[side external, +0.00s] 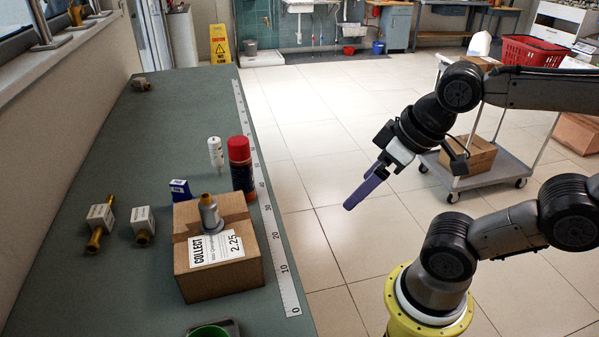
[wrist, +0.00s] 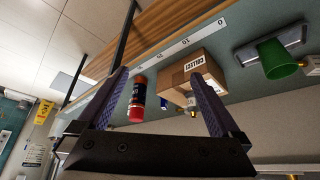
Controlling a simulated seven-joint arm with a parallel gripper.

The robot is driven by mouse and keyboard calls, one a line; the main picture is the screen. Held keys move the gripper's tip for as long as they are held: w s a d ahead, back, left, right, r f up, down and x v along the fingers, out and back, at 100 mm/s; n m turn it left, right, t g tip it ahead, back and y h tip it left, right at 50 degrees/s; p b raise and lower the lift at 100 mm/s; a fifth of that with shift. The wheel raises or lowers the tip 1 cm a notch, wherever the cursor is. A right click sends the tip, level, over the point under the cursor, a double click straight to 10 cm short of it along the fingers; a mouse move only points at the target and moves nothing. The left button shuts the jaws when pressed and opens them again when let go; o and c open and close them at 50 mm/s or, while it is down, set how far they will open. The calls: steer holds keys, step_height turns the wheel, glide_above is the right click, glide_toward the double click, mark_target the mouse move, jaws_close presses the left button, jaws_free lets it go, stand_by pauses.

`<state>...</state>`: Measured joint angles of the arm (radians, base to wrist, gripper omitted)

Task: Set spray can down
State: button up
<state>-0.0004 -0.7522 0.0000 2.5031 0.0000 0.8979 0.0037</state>
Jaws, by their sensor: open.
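The spray can (side external: 241,170), dark blue with a red cap, stands upright on the green bench behind the cardboard box, close to the ruler strip. The box hides part of its base. It also shows in the wrist view (wrist: 138,94), between the finger outlines but farther off. My gripper (side external: 354,198) is open and empty, above the floor to the right of the bench and clear of the can. Its purple fingers (wrist: 160,80) frame the wrist view with nothing between them.
A white bottle (side external: 215,152) and a blue box (side external: 179,190) stand close by. Brass-ended fittings (side external: 143,225) lie left. A green cup (wrist: 280,60) is at the near end. A trolley (side external: 490,165) stands right.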

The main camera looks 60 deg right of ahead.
mark_target(246, 162)
steer(key=w+r+m+t, duration=0.1)
steer(key=w+r+t, duration=0.25)
steer(key=w, duration=0.35)
steer(key=w+d+r+m+t+h, duration=0.1)
steer(key=w+r+t, duration=0.25)
steer(key=w, duration=0.35)
steer(key=w+r+m+t, duration=0.1)
steer(key=w+r+t, duration=0.2)
steer(key=w+t, duration=0.3)
step_height(246, 162, down, 20)
steer(key=d+g+h, duration=0.1)
steer(key=d+h, duration=0.1)
steer(key=h, duration=0.1)
steer(key=x, duration=0.8)
steer(key=shift+w+r, duration=0.15)
steer(key=shift+w, duration=0.15)
steer(key=shift+x, duration=3)
steer(key=shift+d, duration=0.15)
